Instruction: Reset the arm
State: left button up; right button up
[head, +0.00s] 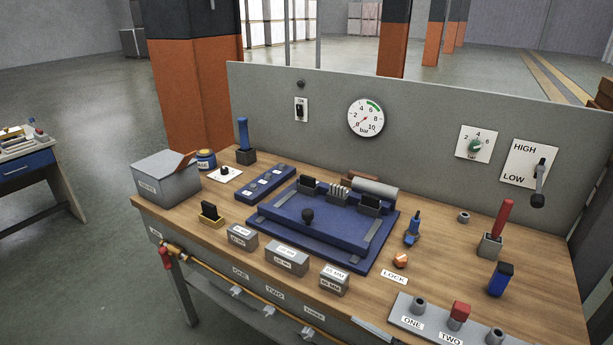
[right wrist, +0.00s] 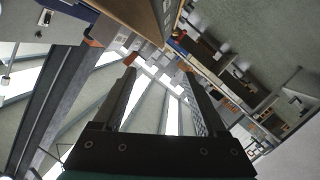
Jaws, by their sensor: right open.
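My right gripper (right wrist: 157,66) shows in the right wrist view, its two fingers spread apart with nothing between them. Beyond the fingers are a bright, tilted background and the edge of a wooden surface at the top. Neither arm shows in the head view, and my left gripper is in neither view. I cannot tell from these frames how far the right gripper is from the bench.
A wooden workbench (head: 208,226) carries a blue fixture (head: 290,229), a grey box (head: 166,182), several labelled blocks and a red-handled lever (head: 502,216). A grey back panel (head: 420,122) holds a gauge (head: 366,118) and switches.

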jog(key=s+d+f+m+g+h+b, duration=0.1)
jog(key=s+d+f+m+h, duration=0.25)
jog(key=f, duration=0.45)
jog(key=s+d+f+m+h+b, duration=0.1)
jog(key=s+d+f+m+h, duration=0.15)
jog(key=s+f, duration=0.35)
jog(key=s+d+f+m+g+h, duration=0.1)
jog(key=s+d+f+m+h, duration=0.15)
jog(key=f, duration=0.65)
jog(key=s+f+m+g+h+b, duration=0.1)
jog(key=s+f, duration=0.5)
jog(key=s, duration=0.7)
jog(key=s+f+m+g+h+b, duration=0.1)
jog(key=s+f+m+g, duration=0.3)
jog(key=s, duration=1)
notch_tip(320, 180, down, 3)
jog(key=g+h, duration=0.1)
jog(key=g, duration=0.1)
jog(key=shift+d+r+g+b, duration=0.15)
jog(key=shift+g+b, duration=0.15)
